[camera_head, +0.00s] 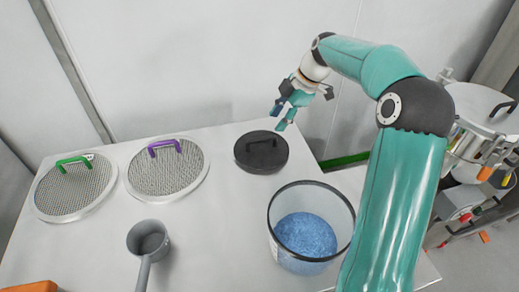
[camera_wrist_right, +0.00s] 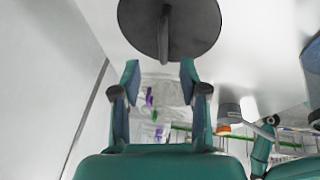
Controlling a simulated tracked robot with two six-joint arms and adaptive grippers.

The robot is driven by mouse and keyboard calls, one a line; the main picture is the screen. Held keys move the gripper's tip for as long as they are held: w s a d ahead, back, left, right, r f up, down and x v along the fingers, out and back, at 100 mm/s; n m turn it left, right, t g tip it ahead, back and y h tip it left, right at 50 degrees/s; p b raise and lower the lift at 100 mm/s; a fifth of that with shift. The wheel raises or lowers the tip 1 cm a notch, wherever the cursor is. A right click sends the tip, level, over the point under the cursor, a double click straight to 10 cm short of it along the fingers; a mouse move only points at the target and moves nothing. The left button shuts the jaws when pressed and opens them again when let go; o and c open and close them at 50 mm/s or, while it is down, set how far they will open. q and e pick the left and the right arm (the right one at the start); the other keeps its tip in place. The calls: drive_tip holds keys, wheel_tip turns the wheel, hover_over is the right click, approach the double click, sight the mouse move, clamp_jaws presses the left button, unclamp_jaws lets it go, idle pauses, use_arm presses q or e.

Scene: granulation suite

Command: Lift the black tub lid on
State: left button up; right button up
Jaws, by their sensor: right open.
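The black tub lid (camera_head: 262,157) lies flat on the table in the head view, with a bar handle across its top. In the right wrist view the lid (camera_wrist_right: 190,28) shows at the top, beyond the fingertips. The clear tub (camera_head: 311,193) stands open in front of the lid, partly filled with blue granules (camera_head: 305,235). My right gripper (camera_head: 284,114) is open and empty, just above and behind the lid, apart from it. Its two fingers also show in the right wrist view (camera_wrist_right: 160,80), spread either side of the handle's line. My left gripper is not in view.
Two round mesh sieves lie on the left of the table, one with a green handle (camera_head: 73,163), one with a purple handle (camera_head: 164,147). A grey scoop (camera_head: 148,240) lies in front of them. An orange object (camera_head: 30,287) is at the lower left. A steel machine (camera_head: 480,125) stands at right.

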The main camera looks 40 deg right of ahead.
sight(264, 138)
drive_tip(key=x, duration=0.4)
drive_tip(key=shift+f, duration=0.15)
drive_tip(key=shift+a+p+x, duration=0.1)
drive_tip(key=shift+p+x, duration=0.15)
drive_tip(key=shift+x, duration=1.05)
drive_tip(key=shift+a+p+x, duration=0.15)
drive_tip(key=shift+p+x, duration=0.05)
drive_tip(key=shift+x, duration=1.1)
clamp_jaws()
